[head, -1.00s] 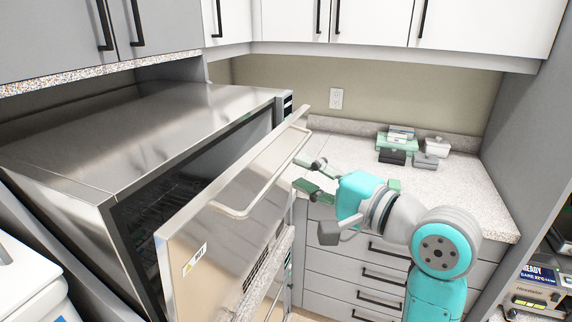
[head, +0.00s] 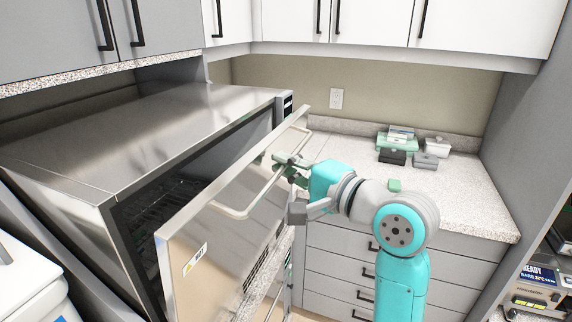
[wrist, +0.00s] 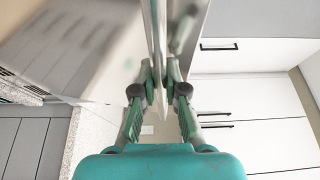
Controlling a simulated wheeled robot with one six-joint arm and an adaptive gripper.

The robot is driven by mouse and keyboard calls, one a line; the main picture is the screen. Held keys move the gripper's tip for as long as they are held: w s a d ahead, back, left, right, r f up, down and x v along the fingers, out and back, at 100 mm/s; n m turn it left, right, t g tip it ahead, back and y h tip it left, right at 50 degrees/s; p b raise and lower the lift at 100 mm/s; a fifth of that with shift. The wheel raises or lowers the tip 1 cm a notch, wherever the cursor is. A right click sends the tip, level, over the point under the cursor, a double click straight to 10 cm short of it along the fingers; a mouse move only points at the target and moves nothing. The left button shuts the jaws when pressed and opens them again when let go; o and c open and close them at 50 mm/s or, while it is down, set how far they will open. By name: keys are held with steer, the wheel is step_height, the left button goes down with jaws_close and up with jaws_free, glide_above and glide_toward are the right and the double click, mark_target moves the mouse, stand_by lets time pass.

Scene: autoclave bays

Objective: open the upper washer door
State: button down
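The upper washer door (head: 222,215) is a steel panel standing partly open, swung out from the washer body (head: 150,130). Its long bar handle (head: 238,215) runs along the outer face. My gripper (head: 287,163) is at the far, upper part of this handle, with its green fingers around the bar. In the wrist view my fingers (wrist: 160,75) are close together, one on each side of the bar, which appears edge-on. They look shut on it, though the exact contact is small to see. The washer's dark interior with racks shows through the gap behind the door.
A speckled counter (head: 340,150) over grey drawers (head: 345,265) lies to the right. Wall cabinets (head: 375,20) hang above.

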steer(key=shift+d, duration=0.1)
steer(key=s+d+f+m+t+y, duration=0.2)
steer(key=s+d+f+t, duration=0.2)
steer(key=d+f, duration=0.55)
steer(key=s+d+f+m+t+y, duration=0.1)
steer(key=s+d+f+m+t, duration=0.2)
steer(key=d+f, duration=0.6)
steer(key=s+d+f, duration=0.1)
steer(key=d+f, duration=0.1)
steer(key=f, duration=0.9)
steer(key=d+f, duration=0.3)
steer(key=f, duration=0.8)
steer(key=shift+s+d, duration=0.35)
steer(key=shift+s, duration=0.05)
steer(key=c, duration=1.4)
jaws_free()
steer(key=shift+c, duration=0.2)
steer(key=shift+f, duration=0.1)
steer(key=v, duration=1.2)
